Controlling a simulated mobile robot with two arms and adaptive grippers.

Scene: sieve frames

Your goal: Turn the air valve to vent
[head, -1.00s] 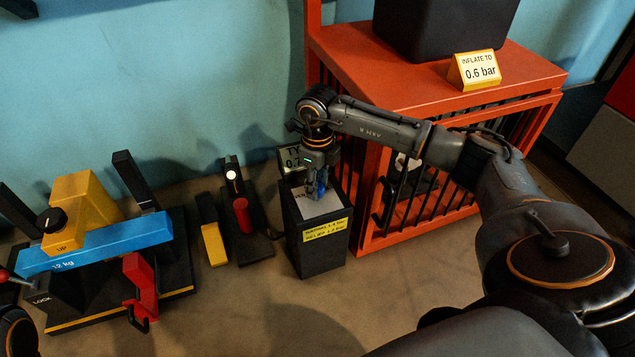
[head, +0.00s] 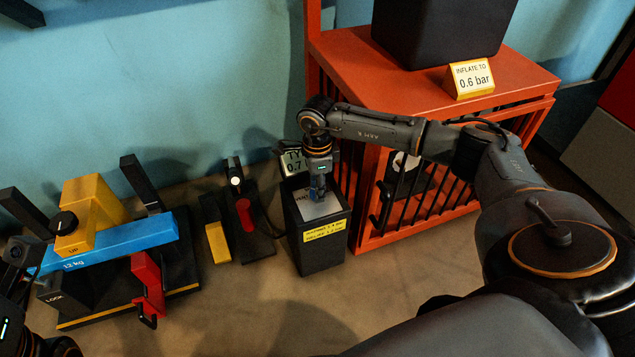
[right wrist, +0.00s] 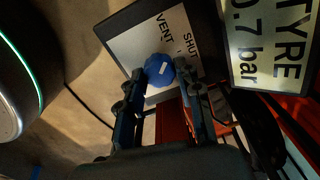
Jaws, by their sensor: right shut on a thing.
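The air valve is a round blue knob (right wrist: 159,69) with a short white mark. It sits on a pale plate (right wrist: 142,45) lettered VENT and SHUT, on top of a dark box (head: 322,261) with a yellow label. My right gripper (right wrist: 160,72) points down at the plate, its fingers shut on opposite sides of the knob; it also shows in the head view (head: 318,195). The knob's mark slants; I cannot tell which word it points to. My left arm shows only partly at the lower left edge, with its fingers out of view.
A sign reading TYRE 0.7 bar (right wrist: 270,42) stands behind the box. An orange barred cage (head: 355,225) is close on the right, with an INFLATE TO 0.6 bar sign (head: 472,78) on top. A blue beam marked 12 kg (head: 125,242) and a red-handled device (head: 245,215) lie left.

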